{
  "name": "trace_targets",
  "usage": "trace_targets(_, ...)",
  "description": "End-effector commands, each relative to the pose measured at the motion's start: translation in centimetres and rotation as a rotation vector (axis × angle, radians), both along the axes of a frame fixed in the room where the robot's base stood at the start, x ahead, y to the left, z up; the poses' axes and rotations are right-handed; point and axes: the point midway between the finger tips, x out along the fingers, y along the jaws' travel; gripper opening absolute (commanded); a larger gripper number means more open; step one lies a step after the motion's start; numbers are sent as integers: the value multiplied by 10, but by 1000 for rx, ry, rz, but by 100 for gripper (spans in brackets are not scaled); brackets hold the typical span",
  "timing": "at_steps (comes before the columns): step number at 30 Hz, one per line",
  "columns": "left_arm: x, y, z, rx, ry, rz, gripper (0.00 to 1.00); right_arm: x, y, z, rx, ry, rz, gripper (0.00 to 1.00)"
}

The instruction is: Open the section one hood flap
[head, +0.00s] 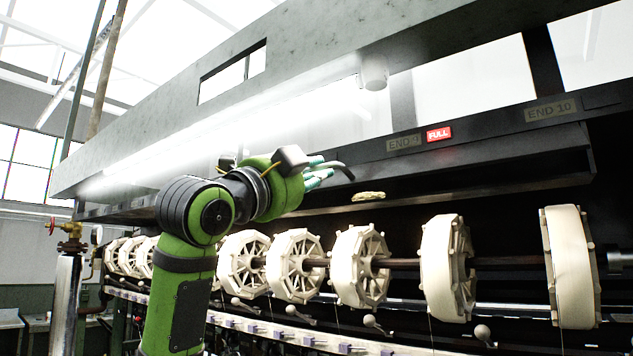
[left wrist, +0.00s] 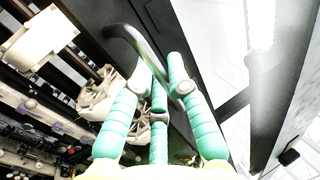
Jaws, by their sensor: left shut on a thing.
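My left gripper (head: 322,170), with teal fingers, is raised in front of the machine, below the long grey hood (head: 440,35). Its fingers are shut on a dark curved handle (head: 341,165), which sticks out to the right of the fingertips. In the left wrist view, the gripper (left wrist: 160,85) has its fingers closed around the same handle (left wrist: 125,32), which bends away to the upper left. Which panel the handle joins is hidden, so I cannot tell the flap's exact position. My right gripper is not in view.
Several cream reels (head: 362,265) sit on a dark shaft below my left arm. A red FULL sign (head: 439,134) lights beside an END label on the dark beam. A yellowish bundle (head: 368,197) shows right of the gripper. A brass valve (head: 70,238) stands at far left.

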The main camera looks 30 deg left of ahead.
Motion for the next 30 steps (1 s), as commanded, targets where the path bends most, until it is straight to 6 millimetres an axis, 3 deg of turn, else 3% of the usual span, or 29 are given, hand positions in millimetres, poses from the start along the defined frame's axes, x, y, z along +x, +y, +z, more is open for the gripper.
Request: trace_targets(30, -1, 0, 48, -2, -6, -1, 1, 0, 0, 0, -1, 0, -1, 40)
